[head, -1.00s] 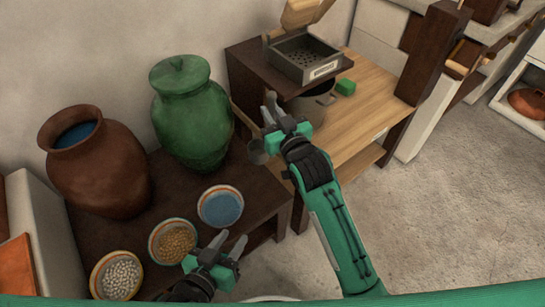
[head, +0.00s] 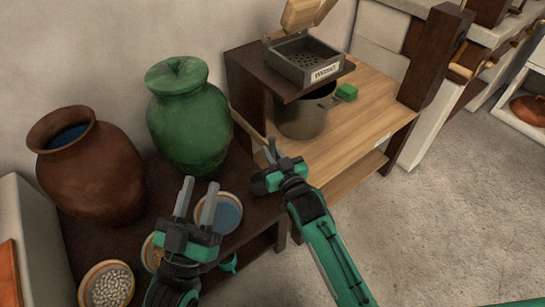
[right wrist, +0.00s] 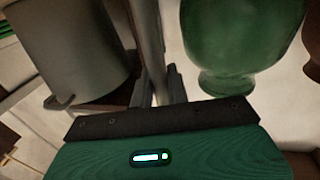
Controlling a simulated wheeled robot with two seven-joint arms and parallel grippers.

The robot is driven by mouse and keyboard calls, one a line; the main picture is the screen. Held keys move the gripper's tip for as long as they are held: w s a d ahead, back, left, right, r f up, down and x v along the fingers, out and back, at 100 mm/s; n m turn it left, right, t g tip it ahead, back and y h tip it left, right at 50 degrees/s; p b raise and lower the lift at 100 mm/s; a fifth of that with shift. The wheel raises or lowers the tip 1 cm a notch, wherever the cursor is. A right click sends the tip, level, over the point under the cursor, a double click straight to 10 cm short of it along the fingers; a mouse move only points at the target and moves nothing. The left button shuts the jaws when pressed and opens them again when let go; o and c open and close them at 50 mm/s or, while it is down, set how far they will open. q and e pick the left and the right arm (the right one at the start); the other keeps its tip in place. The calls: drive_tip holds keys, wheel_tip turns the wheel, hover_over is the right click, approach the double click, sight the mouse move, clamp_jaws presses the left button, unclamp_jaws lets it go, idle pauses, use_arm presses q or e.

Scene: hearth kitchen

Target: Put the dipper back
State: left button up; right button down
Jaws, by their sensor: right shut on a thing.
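My right gripper (head: 269,150) is shut and sits in front of the grey pot (head: 302,117), near the left edge of the wooden table. In the right wrist view a long grey shaft, apparently the dipper's handle (right wrist: 149,40), runs up from between the fingers, between the pot (right wrist: 70,50) and the green jar (right wrist: 235,45). The dipper's cup cannot be made out now. My left gripper (head: 196,198) is open and empty, over the dark bench and partly in front of the bowls.
A brown jar (head: 90,170) with blue inside and a lidded green jar (head: 187,125) stand on the dark bench (head: 262,205). A bowl of white pieces (head: 107,288) and a blue-filled bowl (head: 228,215) are nearby. A labelled box (head: 305,62) sits above the pot; a green block (head: 346,92) lies beside it.

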use_arm(q)
drive_tip(key=shift+s+a+r+t, duration=0.1)
drive_tip(key=shift+a+r+t, duration=0.1)
drive_tip(key=shift+r, duration=0.2)
drive_tip(key=shift+s+a+r+t, duration=0.1)
drive_tip(key=shift+r+t, duration=0.1)
drive_tip(key=shift+r, duration=0.15)
use_arm(e)
drive_tip(key=shift+f, duration=0.65)
drive_tip(key=c, duration=1.4)
unclamp_jaws()
drive_tip(key=shift+o, duration=0.2)
